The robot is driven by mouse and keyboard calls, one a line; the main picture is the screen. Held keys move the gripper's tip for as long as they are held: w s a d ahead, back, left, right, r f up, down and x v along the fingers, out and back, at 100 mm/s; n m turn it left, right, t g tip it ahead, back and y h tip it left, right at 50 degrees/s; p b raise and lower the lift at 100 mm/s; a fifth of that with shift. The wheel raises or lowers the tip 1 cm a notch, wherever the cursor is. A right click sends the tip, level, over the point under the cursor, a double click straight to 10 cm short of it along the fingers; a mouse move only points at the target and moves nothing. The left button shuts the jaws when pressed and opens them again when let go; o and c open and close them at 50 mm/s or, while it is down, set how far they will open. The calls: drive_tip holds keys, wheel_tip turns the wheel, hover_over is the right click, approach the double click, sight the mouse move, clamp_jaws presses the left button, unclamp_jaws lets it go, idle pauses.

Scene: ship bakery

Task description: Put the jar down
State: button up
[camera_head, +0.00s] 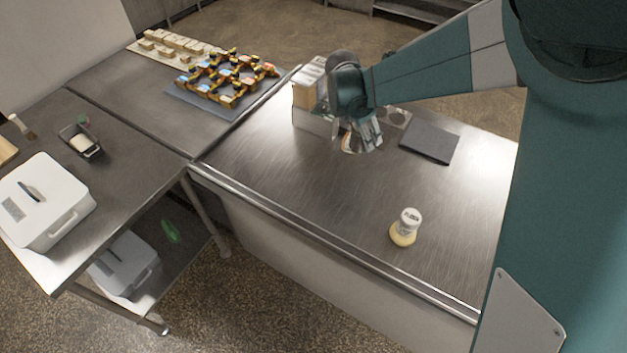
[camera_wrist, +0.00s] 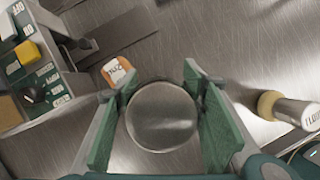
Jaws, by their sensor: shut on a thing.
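My gripper (camera_head: 361,136) is over the steel counter, close to the wooden-sided box. In the head view the jar (camera_head: 350,145) shows only in part below the fingers. I cannot tell whether its base touches the counter. A second container with an orange body and a white label (camera_wrist: 117,72) shows just beyond the fingers in the wrist view.
A dark flat mat (camera_head: 430,141) lies right of my gripper. A compartmented box (camera_head: 310,88) stands behind it. The middle of the counter (camera_head: 310,190) is clear.

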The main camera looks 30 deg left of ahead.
drive_tip(key=s+a+n, duration=0.1)
drive_tip(key=s+a, duration=0.8)
drive_tip(key=s, duration=0.3)
drive_tip(key=shift+s+a, duration=0.4)
drive_tip(key=shift+f, duration=3.05)
drive_tip(key=shift+f, duration=0.1)
drive_tip(key=shift+f, duration=1.75)
drive_tip(key=shift+f, duration=0.2)
drive_tip(key=o, duration=1.1)
drive_tip(key=shift+o, duration=0.2)
drive_tip(key=shift+r, duration=0.25)
